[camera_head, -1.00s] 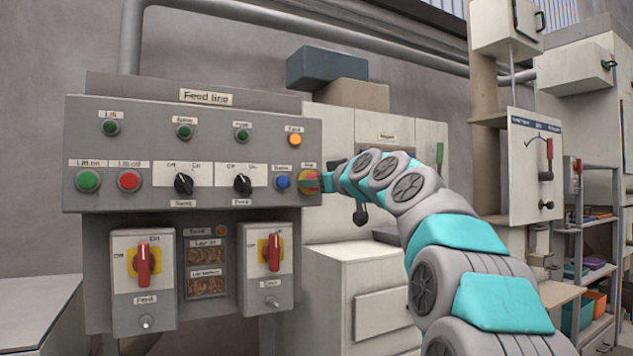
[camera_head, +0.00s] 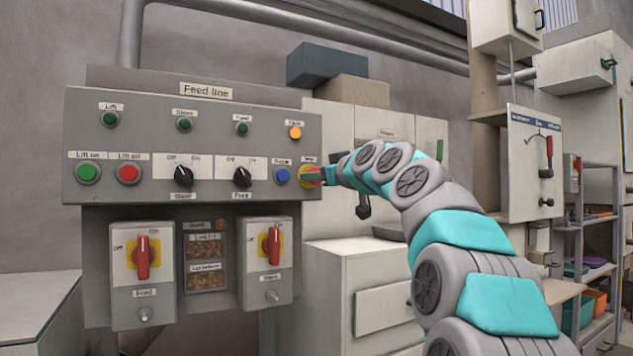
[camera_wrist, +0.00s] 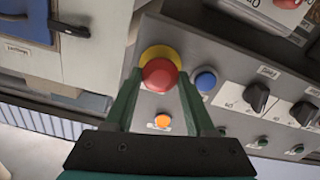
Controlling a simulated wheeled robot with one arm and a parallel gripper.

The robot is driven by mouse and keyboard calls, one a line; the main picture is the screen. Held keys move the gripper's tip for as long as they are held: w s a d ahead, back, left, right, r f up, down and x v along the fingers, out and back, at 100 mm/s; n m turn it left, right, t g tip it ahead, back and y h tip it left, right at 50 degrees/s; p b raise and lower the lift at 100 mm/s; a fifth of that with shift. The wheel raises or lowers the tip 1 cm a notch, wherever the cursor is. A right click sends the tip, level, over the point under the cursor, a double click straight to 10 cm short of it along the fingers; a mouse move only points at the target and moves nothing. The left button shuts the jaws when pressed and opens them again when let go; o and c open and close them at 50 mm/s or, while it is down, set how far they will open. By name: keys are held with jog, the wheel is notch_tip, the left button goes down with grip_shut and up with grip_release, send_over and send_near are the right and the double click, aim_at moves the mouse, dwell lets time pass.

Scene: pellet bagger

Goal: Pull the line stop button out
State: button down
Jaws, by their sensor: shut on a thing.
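The line stop button is a red mushroom head (camera_wrist: 160,75) on a yellow round plate, at the right end of the grey Feed line panel (camera_head: 140,140). In the head view only part of its red and yellow edge (camera_head: 304,172) shows; my gripper hides the rest. My gripper (camera_wrist: 157,82) has one green finger on each side of the red head in the wrist view and is shut on it. In the head view my gripper (camera_head: 318,175) reaches the panel from the right. I cannot tell how far out the button stands.
A blue button (camera_head: 282,176) sits just left of the red one, and an orange lamp (camera_head: 295,133) is above. Black selector knobs (camera_head: 242,177) are further left. A red-handled switch box (camera_head: 267,265) hangs below. A pale cabinet (camera_head: 360,270) stands behind my arm.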

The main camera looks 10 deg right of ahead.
jog(key=shift+f, duration=0.1)
jog(key=shift+c, duration=1.2)
grip_release()
jog(key=shift+s, duration=0.15)
jog(key=shift+d, duration=0.1)
jog(key=b+v, duration=0.1)
jog(key=v, duration=0.6)
jog(key=shift+s, duration=0.4)
